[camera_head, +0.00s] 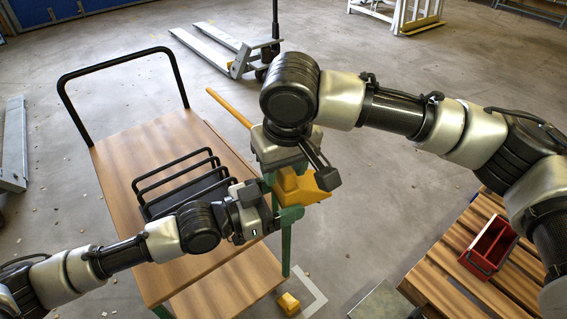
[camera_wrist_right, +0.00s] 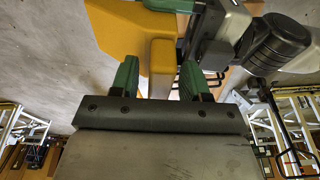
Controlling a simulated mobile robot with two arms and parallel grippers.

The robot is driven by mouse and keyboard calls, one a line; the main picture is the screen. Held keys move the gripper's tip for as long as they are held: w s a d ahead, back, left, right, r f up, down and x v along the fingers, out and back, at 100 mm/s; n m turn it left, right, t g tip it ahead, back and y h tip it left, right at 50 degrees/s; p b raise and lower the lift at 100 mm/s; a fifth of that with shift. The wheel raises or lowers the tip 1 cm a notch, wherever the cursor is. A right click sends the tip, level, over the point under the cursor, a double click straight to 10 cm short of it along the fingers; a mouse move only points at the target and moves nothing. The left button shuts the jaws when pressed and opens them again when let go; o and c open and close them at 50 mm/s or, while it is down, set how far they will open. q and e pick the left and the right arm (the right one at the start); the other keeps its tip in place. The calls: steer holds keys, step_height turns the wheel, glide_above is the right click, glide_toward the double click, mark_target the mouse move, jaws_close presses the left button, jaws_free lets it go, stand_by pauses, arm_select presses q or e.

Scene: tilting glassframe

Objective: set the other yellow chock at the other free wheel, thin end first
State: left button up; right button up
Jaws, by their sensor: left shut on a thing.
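A yellow wedge chock (camera_head: 305,187) is held in the air over the right edge of a wooden-topped cart (camera_head: 130,165). My left gripper (camera_head: 284,208) is shut on it from the left. My right gripper (camera_head: 278,182) comes down from above at the same chock. In the right wrist view, the chock (camera_wrist_right: 128,38) has an upright rib between the green fingers of my right gripper (camera_wrist_right: 158,80). A gap shows beside the rib, so these fingers look open around it. Another yellow chock (camera_head: 288,303) lies on the floor by the cart's lower right corner. The wheels are hidden.
A black wire rack (camera_head: 185,185) stands on the cart top, and an orange bar (camera_head: 228,108) leans at its far edge. A pallet (camera_head: 455,262) with a red crate (camera_head: 490,246) is at right. A pallet jack (camera_head: 235,55) stands behind. Floor between cart and pallet is mostly clear.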

jaws_close()
arm_select(q)
steer(key=o, duration=1.2)
steer(key=shift+c, duration=0.2)
steer(key=shift+a, duration=0.15)
